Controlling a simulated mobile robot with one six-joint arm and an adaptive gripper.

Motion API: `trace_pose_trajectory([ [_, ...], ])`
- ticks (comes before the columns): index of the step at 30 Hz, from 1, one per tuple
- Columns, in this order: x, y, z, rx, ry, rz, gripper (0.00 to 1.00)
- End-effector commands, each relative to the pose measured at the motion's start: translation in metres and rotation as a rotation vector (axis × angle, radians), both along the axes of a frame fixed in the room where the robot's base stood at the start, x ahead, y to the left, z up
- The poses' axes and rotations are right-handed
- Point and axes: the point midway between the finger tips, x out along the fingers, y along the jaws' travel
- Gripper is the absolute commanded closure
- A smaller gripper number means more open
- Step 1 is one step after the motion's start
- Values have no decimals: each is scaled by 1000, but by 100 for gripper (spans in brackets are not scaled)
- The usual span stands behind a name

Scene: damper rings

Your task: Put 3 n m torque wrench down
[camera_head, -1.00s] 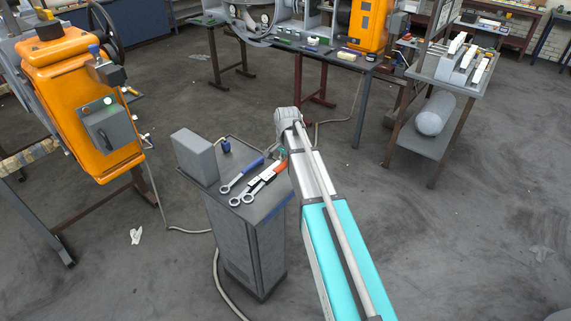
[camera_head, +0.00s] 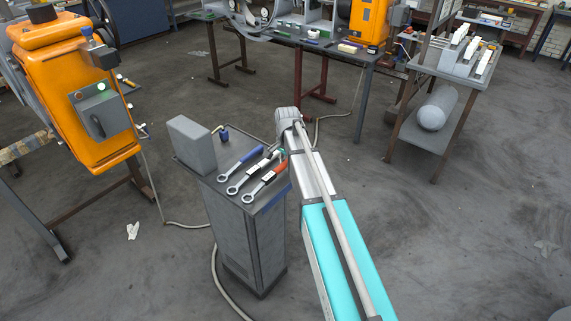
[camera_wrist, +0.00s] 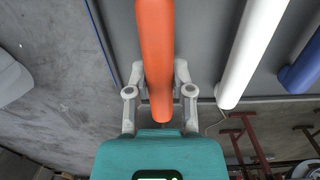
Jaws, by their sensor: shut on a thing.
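The torque wrench with the orange handle (camera_head: 268,177) lies over the top of the grey cabinet (camera_head: 213,181), with its ring end toward the front edge. Its handle (camera_wrist: 156,55) runs between the two fingers of my gripper (camera_wrist: 156,88) in the wrist view, and the gripper is shut on it. Two more wrenches lie beside it, one with a white handle (camera_head: 255,168) and one with a blue handle (camera_head: 241,161). No torque marking is readable. In the head view my arm hides most of the gripper. I cannot tell whether the orange-handled wrench touches the cabinet top.
A grey box (camera_head: 190,145) stands at the cabinet top's back left, with a small dark blue item (camera_head: 224,135) near it. An orange machine (camera_head: 75,95) is at the left. A workbench (camera_head: 330,52) and a shelf stand (camera_head: 453,70) are behind. A cable trails on the floor.

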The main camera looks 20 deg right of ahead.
Motion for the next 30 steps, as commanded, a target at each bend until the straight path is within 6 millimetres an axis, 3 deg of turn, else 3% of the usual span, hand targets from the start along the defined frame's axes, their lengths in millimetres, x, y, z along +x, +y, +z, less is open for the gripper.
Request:
trace_pose_trajectory([
  [16, 0, 1, -5, 1, 1, 1, 100],
  [17, 0, 1, -5, 1, 1, 1, 64],
  [18, 0, 1, -5, 1, 1, 1, 58],
  [30, 0, 2, -5, 0, 0, 2, 58],
])
